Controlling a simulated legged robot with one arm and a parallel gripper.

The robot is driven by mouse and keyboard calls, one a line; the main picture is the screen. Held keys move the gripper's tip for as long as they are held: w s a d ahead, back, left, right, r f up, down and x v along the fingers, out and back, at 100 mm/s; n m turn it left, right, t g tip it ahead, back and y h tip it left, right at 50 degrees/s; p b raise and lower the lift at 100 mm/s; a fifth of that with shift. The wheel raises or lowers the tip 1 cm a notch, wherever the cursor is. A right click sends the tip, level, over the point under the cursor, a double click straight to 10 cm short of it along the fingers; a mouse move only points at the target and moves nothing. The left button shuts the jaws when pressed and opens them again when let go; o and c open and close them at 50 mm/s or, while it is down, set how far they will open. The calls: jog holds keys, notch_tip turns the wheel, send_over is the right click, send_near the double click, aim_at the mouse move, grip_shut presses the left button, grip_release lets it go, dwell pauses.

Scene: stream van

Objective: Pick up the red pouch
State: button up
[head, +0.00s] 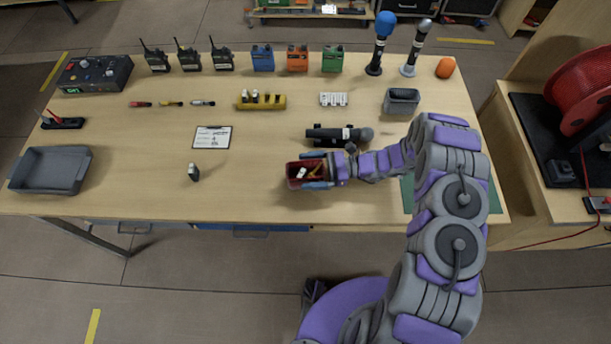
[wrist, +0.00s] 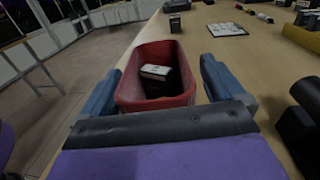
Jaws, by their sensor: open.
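The red pouch (head: 292,171) sits on the table near its front edge, open at the top. It also shows in the wrist view (wrist: 155,103), where a dark item with a white label (wrist: 156,73) lies inside it. My gripper (head: 308,170) is open around the pouch, with one blue finger on each side. In the wrist view my gripper (wrist: 161,68) has its left finger close to the pouch wall and a small gap at the right finger. I cannot tell whether either finger touches it.
A black cylindrical device (head: 338,135) lies just behind the pouch. A small dark box (head: 194,172) and a clipboard sheet (head: 212,137) are to the left. A grey tray (head: 50,171) is at the far left. The table between tray and box is clear.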

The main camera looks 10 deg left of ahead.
jog(key=shift+c, duration=0.2)
jog(key=c, duration=1)
jog(key=shift+r, duration=0.15)
